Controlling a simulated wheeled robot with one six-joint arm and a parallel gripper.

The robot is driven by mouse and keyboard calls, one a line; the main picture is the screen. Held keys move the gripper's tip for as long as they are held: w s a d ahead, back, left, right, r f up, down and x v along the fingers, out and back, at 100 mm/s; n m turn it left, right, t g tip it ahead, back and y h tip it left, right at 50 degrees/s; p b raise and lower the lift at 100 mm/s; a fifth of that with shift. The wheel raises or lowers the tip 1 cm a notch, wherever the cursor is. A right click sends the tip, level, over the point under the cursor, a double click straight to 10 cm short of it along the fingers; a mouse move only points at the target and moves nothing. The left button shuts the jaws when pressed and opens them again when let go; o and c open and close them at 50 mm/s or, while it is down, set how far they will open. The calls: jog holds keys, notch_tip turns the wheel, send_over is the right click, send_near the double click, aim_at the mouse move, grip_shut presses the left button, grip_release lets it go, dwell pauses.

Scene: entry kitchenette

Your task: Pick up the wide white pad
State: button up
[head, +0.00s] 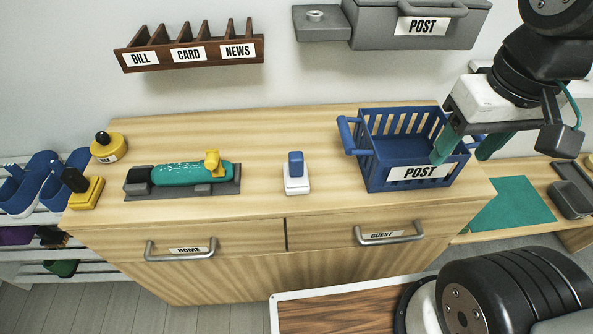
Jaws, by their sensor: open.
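A white block with a blue grip on top (296,180) stands upright on the wooden cabinet top, right of the middle. It is the only white pad-like thing that I see there; I cannot tell its width against others. My gripper (467,149) is at the upper right, over the right side of the blue POST basket (375,172). Its two teal fingers are apart, with nothing seen between them. It is well to the right of the white block, with the basket between them. The fingers hide part of the basket's right side.
A teal bottle-like thing lies in a grey holder (190,188). Left are a round yellow piece (109,148) and a square yellow piece (86,194) with dark knobs. A wooden sorter (190,52) and grey POST box (415,25) hang above. The cabinet top around the white block is clear.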

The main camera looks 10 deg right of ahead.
jog(key=w+a+f+n+g, duration=0.2)
jog(key=w+a+f+g, duration=0.1)
jog(key=w+a+f, duration=0.3)
jog(key=m+t, duration=0.2)
send_near(296, 155)
notch_tip(296, 155, down, 5)
jog(key=shift+s+f, duration=0.1)
jog(key=shift+f, duration=0.55)
jog(key=f, duration=0.6)
jog(key=shift+w+f, duration=0.25)
jog(key=shift+f, duration=0.1)
jog(key=c, duration=1.2)
jog(key=shift+r, duration=0.1)
